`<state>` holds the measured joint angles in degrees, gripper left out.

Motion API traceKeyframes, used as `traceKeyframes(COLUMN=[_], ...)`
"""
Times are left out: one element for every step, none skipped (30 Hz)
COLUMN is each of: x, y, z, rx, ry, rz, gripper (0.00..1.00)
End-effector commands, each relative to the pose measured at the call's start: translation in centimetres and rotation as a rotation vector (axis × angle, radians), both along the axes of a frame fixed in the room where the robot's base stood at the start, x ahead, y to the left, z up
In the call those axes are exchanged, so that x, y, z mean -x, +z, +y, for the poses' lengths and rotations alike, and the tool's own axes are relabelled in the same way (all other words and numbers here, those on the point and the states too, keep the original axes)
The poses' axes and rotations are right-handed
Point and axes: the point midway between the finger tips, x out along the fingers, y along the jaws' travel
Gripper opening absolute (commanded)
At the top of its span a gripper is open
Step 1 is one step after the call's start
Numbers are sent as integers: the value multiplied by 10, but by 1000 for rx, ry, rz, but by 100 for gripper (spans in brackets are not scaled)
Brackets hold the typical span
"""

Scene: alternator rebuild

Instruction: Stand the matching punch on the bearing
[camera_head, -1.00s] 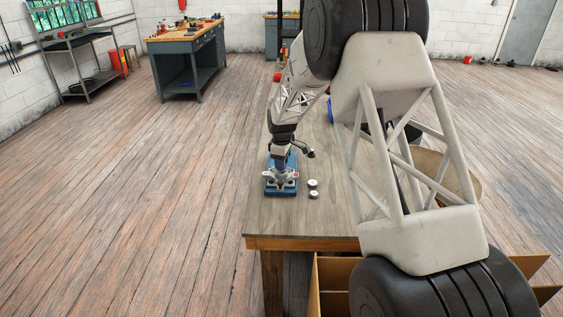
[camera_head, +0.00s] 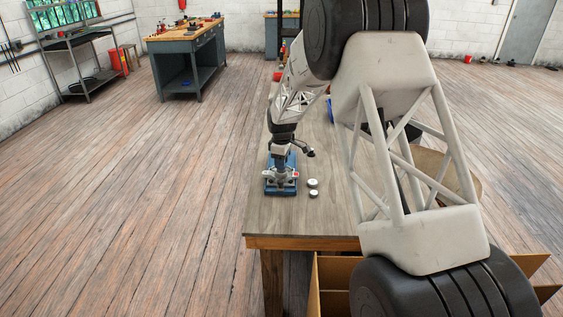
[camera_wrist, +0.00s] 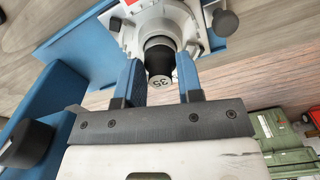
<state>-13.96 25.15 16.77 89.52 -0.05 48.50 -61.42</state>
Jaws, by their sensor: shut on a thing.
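My gripper (camera_wrist: 160,64) has its two blue fingers shut on a punch (camera_wrist: 159,80). The punch has a dark body and a pale end face marked 35 that faces the wrist camera. Its far end points into the middle of a white and grey housing (camera_wrist: 122,27) on a blue press fixture (camera_wrist: 90,57). The bearing is hidden behind the punch, so I cannot tell whether they touch. In the head view my gripper (camera_head: 281,168) is small and sits over the blue fixture (camera_head: 271,190).
Two small pale round pieces (camera_head: 313,183) (camera_head: 314,194) stand on the wooden table (camera_head: 285,220) just right of the fixture. A black knob (camera_wrist: 28,143) is close at the lower left of the wrist view. The table's near end is clear.

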Motion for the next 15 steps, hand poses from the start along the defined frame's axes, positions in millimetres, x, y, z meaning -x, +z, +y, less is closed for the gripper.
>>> traceKeyframes(x=[0, 0, 0, 0, 0, 0, 0, 0, 0, 0, 0, 0, 0, 0, 0], y=[0, 0, 0, -1, -1, -1, -1, -1, -1, -1, -1, -1, -1, -1, -1], z=[0, 0, 0, 0, 0, 0, 0, 0, 0, 0, 0, 0, 0, 0, 0], rx=[0, 0, 0, 0, 0, 0, 0, 0, 0, 0, 0, 0, 0, 0, 0], ry=[0, 0, 0, 0, 0, 0, 0, 0, 0, 0, 0, 0, 0, 0, 0], rz=[0, 0, 0, 0, 0, 0, 0, 0, 0, 0, 0, 0, 0, 0, 0], gripper=[8, 8, 8, 8, 8, 8, 35, 40, 46, 51, 55, 61, 64, 64, 64])
